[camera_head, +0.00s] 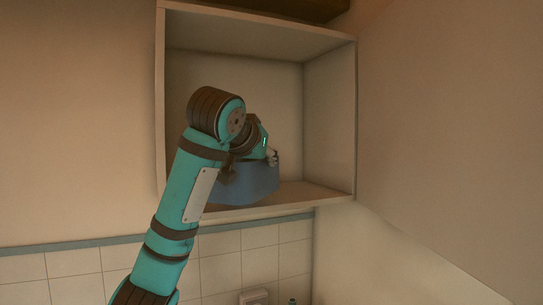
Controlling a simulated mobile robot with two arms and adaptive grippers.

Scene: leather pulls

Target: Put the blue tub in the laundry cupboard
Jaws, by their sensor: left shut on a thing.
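The laundry cupboard (330,120) is a pale open box on the wall, its inside visible. The blue tub (255,183) is inside its opening, low and left of the middle, close to the cupboard floor. I cannot tell whether it touches the floor. My left arm reaches up from below and covers the tub's left part. My left gripper (272,157) is at the tub's upper edge and shut on it. The fingers are partly hidden by the wrist. My right gripper is not in view.
A large plain pale panel (450,130) stands at the right of the cupboard. White tiles (75,276) with a grey-blue trim run below. A small pale box-like thing (254,297) shows at the bottom edge. The cupboard's right side is empty.

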